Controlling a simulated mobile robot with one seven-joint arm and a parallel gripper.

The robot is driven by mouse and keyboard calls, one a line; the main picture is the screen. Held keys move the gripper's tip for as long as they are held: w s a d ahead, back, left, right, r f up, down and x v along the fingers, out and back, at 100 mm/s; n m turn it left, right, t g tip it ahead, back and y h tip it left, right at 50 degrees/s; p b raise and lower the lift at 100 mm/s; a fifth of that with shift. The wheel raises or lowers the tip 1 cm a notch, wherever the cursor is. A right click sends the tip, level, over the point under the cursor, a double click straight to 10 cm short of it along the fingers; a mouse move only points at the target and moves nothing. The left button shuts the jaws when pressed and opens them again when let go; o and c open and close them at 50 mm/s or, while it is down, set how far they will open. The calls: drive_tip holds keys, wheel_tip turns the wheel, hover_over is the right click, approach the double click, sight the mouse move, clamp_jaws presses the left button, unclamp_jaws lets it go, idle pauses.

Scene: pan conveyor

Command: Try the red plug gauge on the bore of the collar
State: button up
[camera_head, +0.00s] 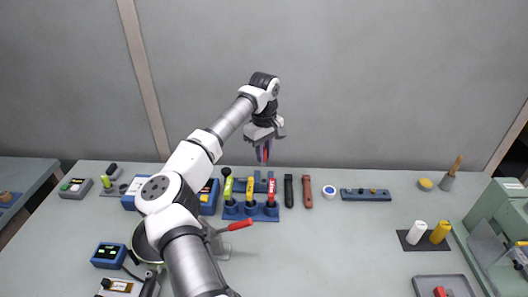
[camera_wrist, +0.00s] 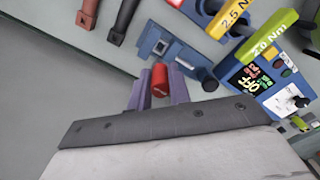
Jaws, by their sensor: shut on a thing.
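My gripper (camera_head: 264,152) is raised above the back of the bench, fingers pointing down. It is shut on a small red piece, which looks like the red plug gauge (camera_wrist: 159,77); the red piece shows between the two purple fingers in the wrist view. The fingers hide part of it. I cannot surely pick out the collar. A small round piece with a pale rim and blue middle (camera_head: 330,191) lies on the bench to the right of the gripper. A blue holder with a square opening (camera_wrist: 160,45) lies below the gripper, apart from it.
A blue rack (camera_head: 250,212) holds green, yellow and red torque drivers. A black bar (camera_head: 288,191) and a brown bar (camera_head: 307,191) lie beside it. A blue rail (camera_head: 366,195) lies further right. A grey tray (camera_head: 420,282) is at front right.

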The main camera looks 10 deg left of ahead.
sight(264, 165)
drive_tip(key=shift+f+b, duration=0.9)
drive_tip(key=shift+f, duration=0.9)
drive_tip(key=shift+f+b, duration=0.3)
drive_tip(key=shift+f, duration=0.2)
drive_tip(key=shift+f+b, duration=0.3)
drive_tip(key=shift+f, duration=0.35)
drive_tip(key=shift+f+b, duration=0.35)
drive_tip(key=shift+f, duration=0.25)
idle(0.4)
drive_tip(key=shift+r, duration=0.2)
idle(0.8)
drive_tip(key=shift+r+p, duration=2.15)
drive_tip(key=shift+r, duration=1.25)
